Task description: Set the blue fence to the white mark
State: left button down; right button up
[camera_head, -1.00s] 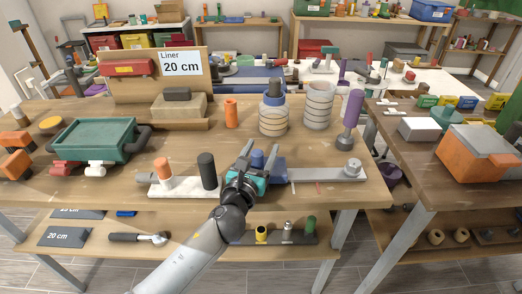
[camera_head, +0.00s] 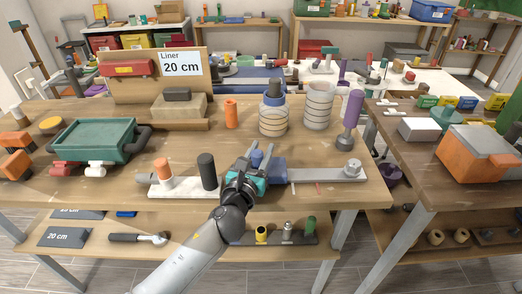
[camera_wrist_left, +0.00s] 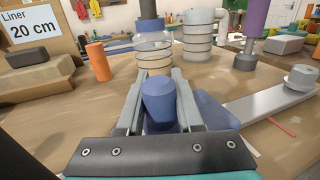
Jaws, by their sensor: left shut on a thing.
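The blue fence (camera_head: 279,171) sits on a long grey rail (camera_head: 325,174) near the front of the wooden table. My left gripper (camera_head: 261,152) comes in from the front and is shut on the fence's blue upright knob. The left wrist view shows this knob (camera_wrist_left: 158,98) between the two fingers, with the blue fence body (camera_wrist_left: 214,110) just right of them. The rail (camera_wrist_left: 262,103) runs on to the right of the fence. A thin red line (camera_head: 318,187) shows at the rail's front side. My right gripper is not in view.
A white base (camera_head: 184,186) with orange and dark cylinders stands left of the gripper. Ringed jars (camera_head: 273,117) stand behind the fence. A grey round knob (camera_head: 353,165) sits at the rail's right end. The rail between fence and knob looks clear.

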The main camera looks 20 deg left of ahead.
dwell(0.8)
pick_arm(q)
jog(key=d, duration=0.2)
jog(key=w+d, duration=0.1)
jog(key=d, duration=0.2)
jog(key=shift+w+d, duration=0.35)
jog(key=shift+d, duration=0.05)
jog(key=c, duration=0.5)
grip_release()
jog(key=shift+c, duration=0.2)
jog(key=shift+s, duration=0.1)
jog(key=s+p, duration=0.1)
jog(key=s, duration=1.4)
jog(key=shift+a, duration=0.3)
